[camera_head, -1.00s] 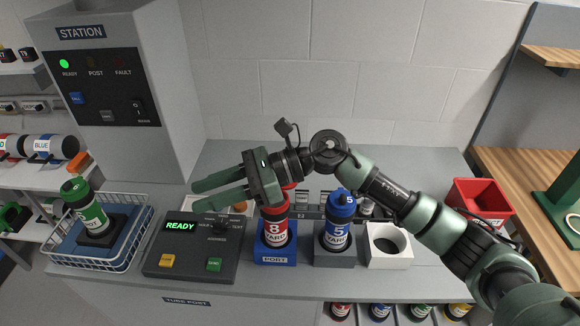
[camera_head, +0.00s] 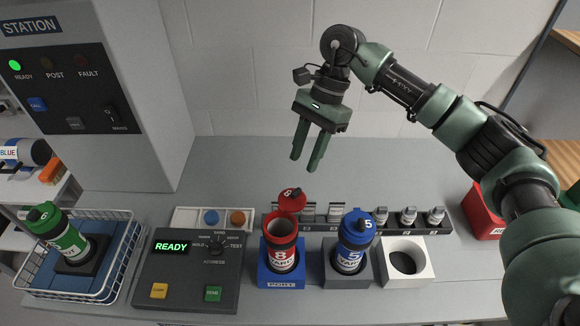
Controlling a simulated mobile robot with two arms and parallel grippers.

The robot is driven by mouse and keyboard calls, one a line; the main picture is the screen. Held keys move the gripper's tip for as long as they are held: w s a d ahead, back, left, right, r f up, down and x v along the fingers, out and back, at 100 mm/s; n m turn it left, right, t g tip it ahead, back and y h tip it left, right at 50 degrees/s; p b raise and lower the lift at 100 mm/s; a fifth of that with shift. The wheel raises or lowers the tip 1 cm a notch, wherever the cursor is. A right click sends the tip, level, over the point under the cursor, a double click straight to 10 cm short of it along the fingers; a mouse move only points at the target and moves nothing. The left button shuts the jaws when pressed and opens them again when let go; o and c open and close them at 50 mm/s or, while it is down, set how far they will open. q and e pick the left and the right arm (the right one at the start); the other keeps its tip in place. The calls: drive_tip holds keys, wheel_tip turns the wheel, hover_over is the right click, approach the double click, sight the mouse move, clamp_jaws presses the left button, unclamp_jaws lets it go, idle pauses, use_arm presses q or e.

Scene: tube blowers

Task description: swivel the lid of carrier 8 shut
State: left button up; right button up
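Carrier 8 (camera_head: 281,253) is a red carrier with a white label, standing upright in the blue port block (camera_head: 282,278). Its red lid (camera_head: 292,200), marked 8, is swung off to the back, so the dark mouth of the carrier shows. My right gripper (camera_head: 305,164) hangs above and behind the lid, fingers pointing down. Its two fingers are apart with nothing between them, and it does not touch the lid. My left gripper is not in view.
Blue carrier 5 (camera_head: 353,248) stands close at the right, then an empty white block (camera_head: 407,262). A control panel (camera_head: 190,270) reading READY is at the left, beside a wire basket (camera_head: 118,285) holding a green carrier (camera_head: 60,235). Small labelled parts stand behind.

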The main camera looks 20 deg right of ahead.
sight(296, 191)
drive_tip(key=s+f+p, duration=0.1)
drive_tip(key=s+a+f+p, duration=0.2)
drive_tip(key=f, duration=0.1)
drive_tip(key=shift+s+f, duration=0.1)
drive_tip(key=shift+w+a+f+p, duration=0.15)
drive_tip(key=shift+f+p, duration=0.1)
drive_tip(key=shift+f, duration=0.25)
drive_tip(key=shift+w+a+f+p, duration=0.1)
drive_tip(key=shift+f+p, duration=0.1)
drive_tip(key=shift+f, duration=0.45)
drive_tip(key=shift+s, duration=0.1)
drive_tip(key=c, duration=0.7)
clamp_jaws()
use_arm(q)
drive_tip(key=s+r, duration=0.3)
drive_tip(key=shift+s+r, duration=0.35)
